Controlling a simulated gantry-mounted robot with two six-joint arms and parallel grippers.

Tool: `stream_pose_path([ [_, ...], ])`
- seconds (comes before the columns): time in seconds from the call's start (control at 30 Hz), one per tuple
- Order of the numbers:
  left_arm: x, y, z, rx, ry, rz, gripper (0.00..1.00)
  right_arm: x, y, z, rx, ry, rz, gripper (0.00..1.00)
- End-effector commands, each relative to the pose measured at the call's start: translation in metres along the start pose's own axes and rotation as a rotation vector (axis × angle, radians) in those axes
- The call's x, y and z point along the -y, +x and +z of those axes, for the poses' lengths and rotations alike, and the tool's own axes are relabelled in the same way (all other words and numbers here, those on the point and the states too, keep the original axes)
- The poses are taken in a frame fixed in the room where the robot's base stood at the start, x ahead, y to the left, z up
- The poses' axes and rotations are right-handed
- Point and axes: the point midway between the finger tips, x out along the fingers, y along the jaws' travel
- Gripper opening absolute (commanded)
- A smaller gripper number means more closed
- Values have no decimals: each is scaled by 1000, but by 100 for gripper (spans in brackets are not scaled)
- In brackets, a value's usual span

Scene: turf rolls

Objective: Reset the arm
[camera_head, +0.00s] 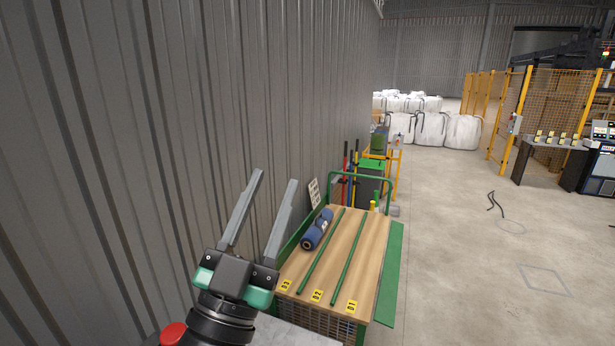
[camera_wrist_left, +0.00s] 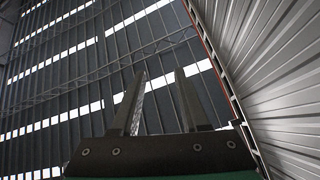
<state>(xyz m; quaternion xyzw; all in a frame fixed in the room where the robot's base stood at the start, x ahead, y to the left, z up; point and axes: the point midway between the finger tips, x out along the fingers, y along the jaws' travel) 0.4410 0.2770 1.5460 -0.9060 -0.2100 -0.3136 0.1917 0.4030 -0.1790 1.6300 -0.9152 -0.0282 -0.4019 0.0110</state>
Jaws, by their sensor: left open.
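My left gripper (camera_head: 276,184) is raised at the lower left of the head view, in front of the grey corrugated wall. Its two long grey fingers stand apart and point up, with nothing between them. In the left wrist view the fingers (camera_wrist_left: 158,76) show open and empty against the roof. The gripper is apart from the cart. My right gripper is not in view.
A cart with a wooden top (camera_head: 332,262) stands to the right, with green dividing bars, yellow labels and a blue roll (camera_head: 317,229) in its left lane. White bulk bags (camera_head: 430,128) and yellow fencing (camera_head: 555,105) stand farther back. The floor (camera_head: 450,270) at right is mostly clear.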

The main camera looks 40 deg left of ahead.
Motion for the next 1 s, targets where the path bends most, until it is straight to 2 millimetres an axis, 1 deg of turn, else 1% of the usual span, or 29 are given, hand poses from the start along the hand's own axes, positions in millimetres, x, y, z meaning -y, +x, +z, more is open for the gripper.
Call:
stream_pose_path([
  [0.03,-14,6,-44,-67,-195,68,45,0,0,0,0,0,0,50],
  [0.1,-29,6,-86,-120,-391,165,45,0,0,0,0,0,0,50],
  [0.13,-34,5,-100,-136,-449,199,45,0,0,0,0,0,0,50],
  [0.2,-41,3,-120,-158,-535,255,45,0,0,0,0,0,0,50],
  [0.3,-45,1,-129,-167,-575,285,45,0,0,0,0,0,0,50],
  [0.53,-44,2,-129,-164,-571,282,45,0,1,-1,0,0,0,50],
  [0.63,-41,12,-139,-164,-570,282,45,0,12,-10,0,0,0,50],
  [0.67,-40,16,-144,-164,-570,281,45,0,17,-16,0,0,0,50],
  [0.77,-32,40,-170,-164,-569,281,45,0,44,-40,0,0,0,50],
  [0.87,-21,70,-204,-164,-568,280,45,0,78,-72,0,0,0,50],
  [0.9,-17,83,-219,-164,-568,280,45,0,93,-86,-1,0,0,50],
  [1.0,-7,112,-252,-164,-568,280,45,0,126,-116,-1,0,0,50],
])
